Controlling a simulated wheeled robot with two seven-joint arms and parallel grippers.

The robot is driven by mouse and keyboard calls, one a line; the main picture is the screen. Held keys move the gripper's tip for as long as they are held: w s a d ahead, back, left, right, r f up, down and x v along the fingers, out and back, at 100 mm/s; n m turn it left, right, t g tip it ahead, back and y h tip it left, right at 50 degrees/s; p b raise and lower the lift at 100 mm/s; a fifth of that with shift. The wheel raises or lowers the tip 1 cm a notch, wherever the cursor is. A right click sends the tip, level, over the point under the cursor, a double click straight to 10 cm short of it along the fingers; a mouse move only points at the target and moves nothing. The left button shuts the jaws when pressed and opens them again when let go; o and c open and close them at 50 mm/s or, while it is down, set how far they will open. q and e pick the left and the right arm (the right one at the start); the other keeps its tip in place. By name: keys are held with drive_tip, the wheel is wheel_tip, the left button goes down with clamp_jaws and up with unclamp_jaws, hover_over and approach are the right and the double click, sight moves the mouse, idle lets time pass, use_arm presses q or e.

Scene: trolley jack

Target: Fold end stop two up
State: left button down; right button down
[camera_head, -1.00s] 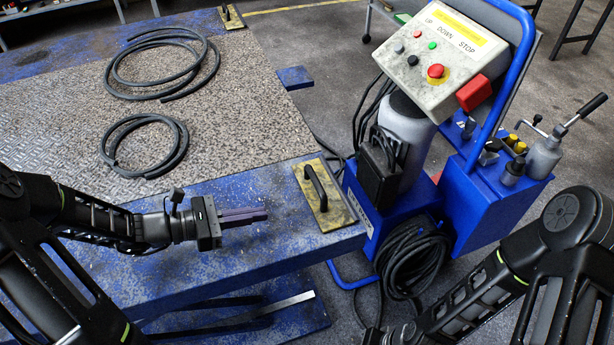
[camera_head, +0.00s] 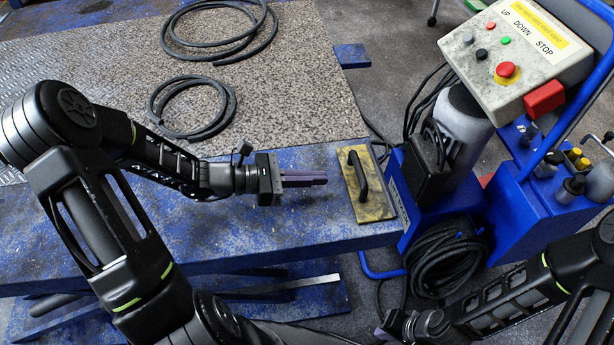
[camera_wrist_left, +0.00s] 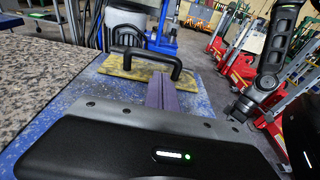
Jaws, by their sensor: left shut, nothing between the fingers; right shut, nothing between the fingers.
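An end stop, a worn yellow plate (camera_head: 350,207) with a black arched handle (camera_head: 362,176), lies flat at the right end of the blue lift platform. I cannot tell its number. In the left wrist view the plate (camera_wrist_left: 115,68) lies ahead, its handle (camera_wrist_left: 150,54) standing above it. My left gripper (camera_head: 322,180) is shut and empty. Its purple fingers point at the plate from the left, just short of its edge in the head view. They also show in the left wrist view (camera_wrist_left: 163,85), overlapping the handle's right part. My right gripper (camera_head: 383,334) is shut at the bottom edge, partly cut off.
The blue platform (camera_head: 230,230) has a speckled mat (camera_head: 300,90) with two coils of black hose (camera_head: 190,108). A blue power unit (camera_head: 510,205) with a control box (camera_head: 510,55) stands right of the end stop, cables coiled beside it. Red jacks (camera_wrist_left: 240,70) stand farther off.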

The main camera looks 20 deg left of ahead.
use_arm(q)
drive_tip(key=x, duration=0.6)
drive_tip(key=shift+w+d+f, duration=0.1)
drive_tip(key=shift+w+d, duration=0.05)
drive_tip(key=shift+d, duration=0.05)
